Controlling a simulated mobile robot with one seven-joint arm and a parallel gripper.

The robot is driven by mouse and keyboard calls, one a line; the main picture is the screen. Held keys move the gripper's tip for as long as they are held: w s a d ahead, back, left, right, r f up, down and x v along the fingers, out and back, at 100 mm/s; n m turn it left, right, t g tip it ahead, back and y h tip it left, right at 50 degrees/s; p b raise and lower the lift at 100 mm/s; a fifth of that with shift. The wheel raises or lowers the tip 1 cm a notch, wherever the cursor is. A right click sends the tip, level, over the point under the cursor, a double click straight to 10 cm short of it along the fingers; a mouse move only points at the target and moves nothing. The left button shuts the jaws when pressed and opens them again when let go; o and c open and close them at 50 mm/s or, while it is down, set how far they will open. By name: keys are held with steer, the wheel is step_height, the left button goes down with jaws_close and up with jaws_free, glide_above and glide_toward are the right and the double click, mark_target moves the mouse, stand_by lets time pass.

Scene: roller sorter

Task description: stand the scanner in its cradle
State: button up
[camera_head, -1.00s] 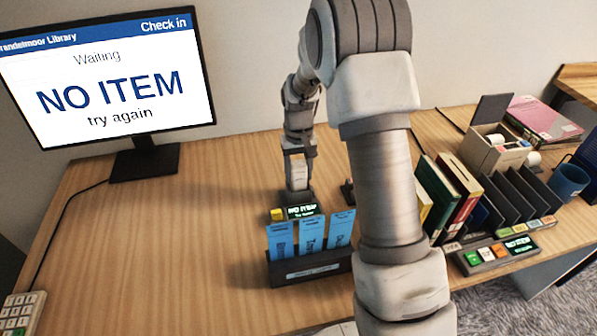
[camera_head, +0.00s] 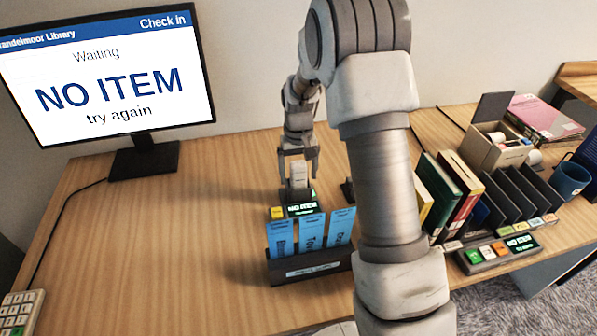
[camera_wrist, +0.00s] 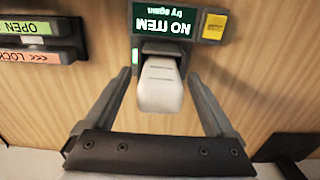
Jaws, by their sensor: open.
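The scanner (camera_head: 299,176), a pale grey-white block, stands upright in its dark cradle (camera_head: 286,195), behind the small "NO ITEM" display (camera_head: 303,208). The wrist view shows the scanner (camera_wrist: 160,92) from above, its far end against the display unit (camera_wrist: 165,20). How deep its foot sits is hidden. My gripper (camera_head: 299,160) is open just above the scanner. In the wrist view my gripper's fingers (camera_wrist: 160,76) stand on either side of it with a gap at each side.
A holder with blue cards (camera_head: 312,268) stands in front of the cradle. A monitor (camera_head: 105,75) reading "NO ITEM" is at the left. Books (camera_head: 452,190) and dark dividers (camera_head: 510,195) stand to the right. The table's left part is clear.

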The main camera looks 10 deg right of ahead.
steer(key=shift+r, duration=0.15)
step_height(320, 180, up, 17)
steer(key=p, duration=0.2)
steer(key=shift+r, duration=0.1)
steer(key=s+r+t+p, duration=0.3)
steer(key=s+r, duration=0.9)
steer(key=s, duration=0.1)
steer(key=s+r+t+p, duration=0.1)
steer(key=s+t, duration=0.1)
steer(key=s, duration=1.3)
steer(key=shift+s+d+t, duration=0.15)
steer(key=shift+s+t, duration=0.05)
steer(key=shift+t, duration=0.1)
